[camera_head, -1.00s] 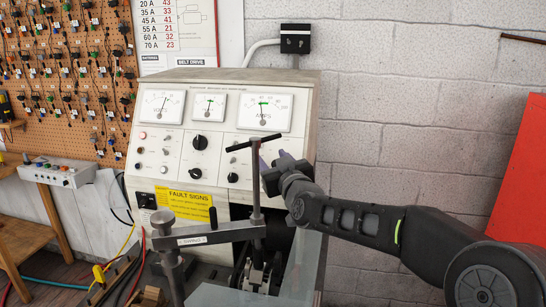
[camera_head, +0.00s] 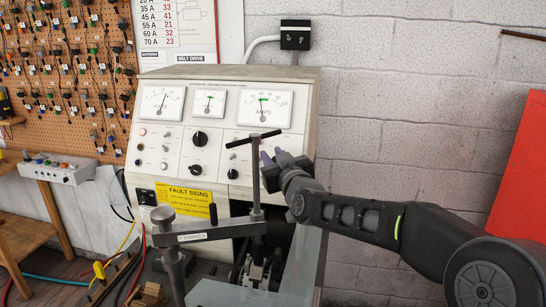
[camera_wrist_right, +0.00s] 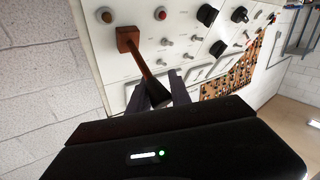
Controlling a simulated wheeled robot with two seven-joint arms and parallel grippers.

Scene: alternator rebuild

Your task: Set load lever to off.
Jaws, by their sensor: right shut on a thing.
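The load lever (camera_wrist_right: 138,62) shows in the right wrist view. It has a square brown base on the pale panel, a reddish-brown shaft and a dark grip end. My right gripper (camera_wrist_right: 158,90) is shut on that grip end, its fingers on either side of it. In the head view the right gripper (camera_head: 272,160) is at the right side of the test bench panel (camera_head: 222,112), and its fingers and wrist hide the lever. The lever's off marking cannot be read. My left gripper is not in view.
A clamp with a black T-handle (camera_head: 253,139) stands just in front of the right gripper. A metal post (camera_head: 163,218) and a yellow fault sign (camera_head: 188,198) are lower left. A pegboard (camera_head: 75,70) is at the left, and grey block wall (camera_head: 410,100) at the right.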

